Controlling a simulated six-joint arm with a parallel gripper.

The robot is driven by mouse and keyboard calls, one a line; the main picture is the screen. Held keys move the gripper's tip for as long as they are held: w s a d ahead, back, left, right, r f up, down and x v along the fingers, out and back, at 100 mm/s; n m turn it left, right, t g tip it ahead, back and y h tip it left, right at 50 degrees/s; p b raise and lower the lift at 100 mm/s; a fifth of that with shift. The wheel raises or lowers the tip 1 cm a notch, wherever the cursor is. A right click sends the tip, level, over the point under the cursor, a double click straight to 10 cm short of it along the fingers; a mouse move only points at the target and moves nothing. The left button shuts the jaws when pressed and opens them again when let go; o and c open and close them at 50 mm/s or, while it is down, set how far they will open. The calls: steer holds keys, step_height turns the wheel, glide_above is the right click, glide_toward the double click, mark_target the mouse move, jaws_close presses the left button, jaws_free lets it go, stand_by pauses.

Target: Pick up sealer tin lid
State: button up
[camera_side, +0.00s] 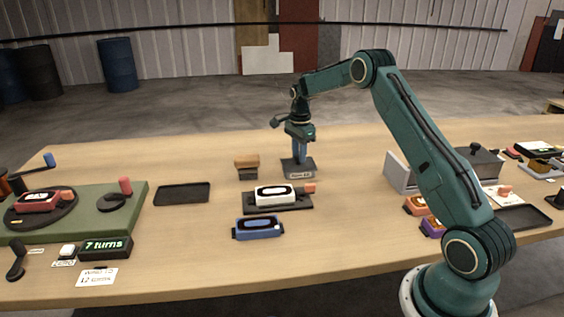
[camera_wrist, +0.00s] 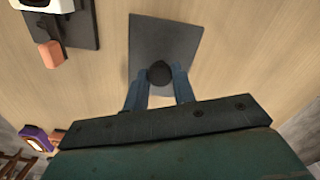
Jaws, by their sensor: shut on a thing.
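The sealer tin (camera_side: 299,175) is a low dark box with a pale label on its front, near the middle of the table in the side view. Its lid (camera_wrist: 163,40) is a flat dark grey square with a round black knob (camera_wrist: 160,73). My gripper (camera_side: 299,154) points straight down over the tin. In the wrist view its blue fingers (camera_wrist: 160,88) are closed on the knob from both sides. The lid looks level and at the tin's top; I cannot tell whether there is a gap under it.
A white device on a dark stand (camera_side: 276,196) and a blue device (camera_side: 258,228) lie in front of the tin. A brown-topped block (camera_side: 246,163) stands close on its left. An empty dark tray (camera_side: 182,193) lies farther left. Bare table lies right of the tin.

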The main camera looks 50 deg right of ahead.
steer(key=shift+r, duration=0.1)
step_height(320, 180, up, 20)
stand_by(0.7)
stand_by(0.6)
